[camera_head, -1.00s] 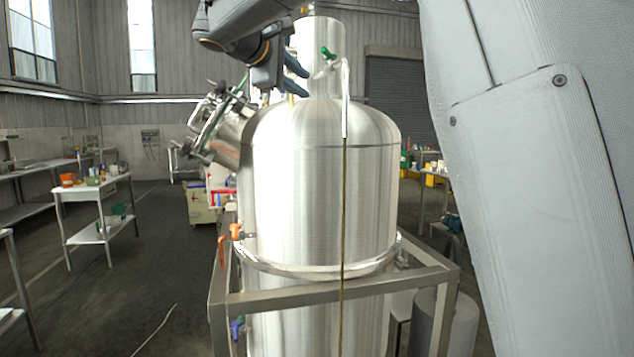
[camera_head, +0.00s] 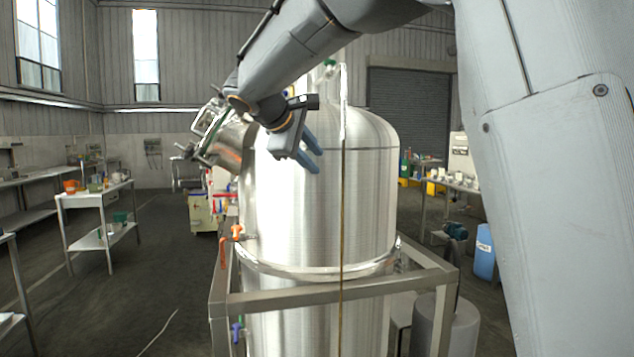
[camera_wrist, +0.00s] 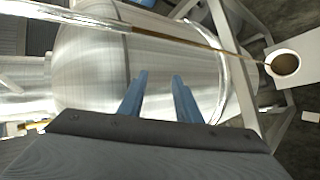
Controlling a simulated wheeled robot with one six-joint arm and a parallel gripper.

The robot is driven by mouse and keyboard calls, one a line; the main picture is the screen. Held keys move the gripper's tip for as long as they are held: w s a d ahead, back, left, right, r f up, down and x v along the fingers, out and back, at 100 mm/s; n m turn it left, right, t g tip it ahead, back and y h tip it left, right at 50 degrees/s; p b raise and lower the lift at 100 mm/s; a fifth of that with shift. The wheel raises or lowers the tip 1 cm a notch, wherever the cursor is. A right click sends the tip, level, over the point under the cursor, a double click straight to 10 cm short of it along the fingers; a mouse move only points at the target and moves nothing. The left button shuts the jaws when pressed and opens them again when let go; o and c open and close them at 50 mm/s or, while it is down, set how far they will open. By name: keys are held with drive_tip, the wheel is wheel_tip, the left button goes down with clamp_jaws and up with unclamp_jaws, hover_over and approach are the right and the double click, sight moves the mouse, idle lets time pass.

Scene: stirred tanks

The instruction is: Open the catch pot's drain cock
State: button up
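The big steel tank (camera_head: 318,215) stands upright in the middle, and its wall also fills much of the wrist view (camera_wrist: 90,60). A green-handled cock (camera_head: 330,64) sits near its top, partly behind my arm. Beside it a pale spout pipe (camera_head: 343,105) lets a thin brown stream (camera_head: 342,230) fall down the tank's front. An orange-handled cock (camera_head: 237,232) and a blue-handled cock (camera_head: 236,330) are on the left side. I cannot tell which cock is the catch pot's. My gripper (camera_head: 316,160) is empty, its blue fingers (camera_wrist: 158,83) apart, in front of the upper tank wall.
A steel frame (camera_head: 330,299) surrounds the tank. The wrist view shows a white vessel (camera_wrist: 286,64) holding brown liquid where the stream ends. A side table (camera_head: 95,193) stands left, and a blue drum (camera_head: 484,252) right. The floor at left is mostly clear.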

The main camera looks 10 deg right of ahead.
drive_tip(key=shift+g+y, duration=0.3)
drive_tip(key=shift+y, duration=0.1)
drive_tip(key=shift+s+d+f, duration=0.1)
drive_tip(key=shift+s+f, duration=0.25)
drive_tip(key=shift+f, duration=0.45)
drive_tip(key=shift+s+d+f, duration=0.1)
drive_tip(key=shift+s+f, duration=0.25)
drive_tip(key=shift+f, duration=0.5)
drive_tip(key=shift+s+d+f, duration=0.1)
drive_tip(key=shift+s+f, duration=0.25)
drive_tip(key=shift+f, duration=0.45)
